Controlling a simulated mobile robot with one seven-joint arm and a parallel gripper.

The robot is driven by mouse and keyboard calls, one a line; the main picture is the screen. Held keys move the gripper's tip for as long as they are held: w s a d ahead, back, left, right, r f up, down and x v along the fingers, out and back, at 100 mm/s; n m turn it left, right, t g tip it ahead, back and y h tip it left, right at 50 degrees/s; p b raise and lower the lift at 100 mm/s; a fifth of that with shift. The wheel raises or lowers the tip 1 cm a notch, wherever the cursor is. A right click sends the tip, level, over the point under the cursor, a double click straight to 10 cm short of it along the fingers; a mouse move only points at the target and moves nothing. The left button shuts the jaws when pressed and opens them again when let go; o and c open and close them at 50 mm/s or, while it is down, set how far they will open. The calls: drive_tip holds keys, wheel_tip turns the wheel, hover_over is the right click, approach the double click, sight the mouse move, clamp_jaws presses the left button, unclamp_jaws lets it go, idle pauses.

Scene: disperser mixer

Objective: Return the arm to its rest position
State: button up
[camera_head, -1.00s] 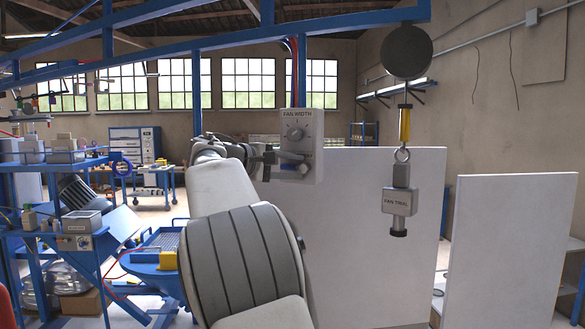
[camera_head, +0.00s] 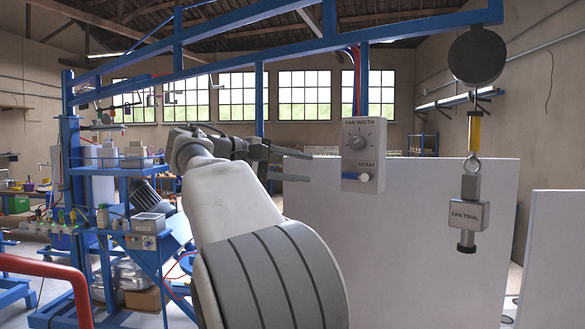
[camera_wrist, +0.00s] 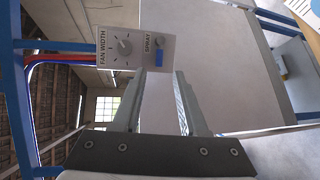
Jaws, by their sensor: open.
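My arm reaches up from the bottom middle of the head view, with its pale forearm and grey ribbed section in front. The box has a round knob and a blue-and-white spray control. In the wrist view my gripper (camera_wrist: 160,76) shows both fingers spread, with the control box (camera_wrist: 133,50) turned sideways beyond the tips.
A blue overhead beam (camera_head: 250,45) crosses above. A FAN TRIAL pendant (camera_head: 468,214) hangs at the right, before a large white panel (camera_head: 420,250). A blue work stand (camera_head: 135,170) with equipment and a red pipe (camera_head: 50,270) are at the left.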

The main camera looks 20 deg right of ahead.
drive_tip(key=shift+v, duration=0.85)
drive_tip(key=s+f+t+y, duration=0.1)
drive_tip(key=s+f+y, duration=0.9)
drive_tip(key=s+f, duration=0.7)
drive_tip(key=s+a+f+m+t+y, duration=0.1)
drive_tip(key=s+a+f+m+y, duration=0.2)
drive_tip(key=s+a+f, duration=0.6)
drive_tip(key=s+f+y, duration=0.2)
drive_tip(key=s+f, duration=0.2)
drive_tip(key=shift+a+f, duration=0.2)
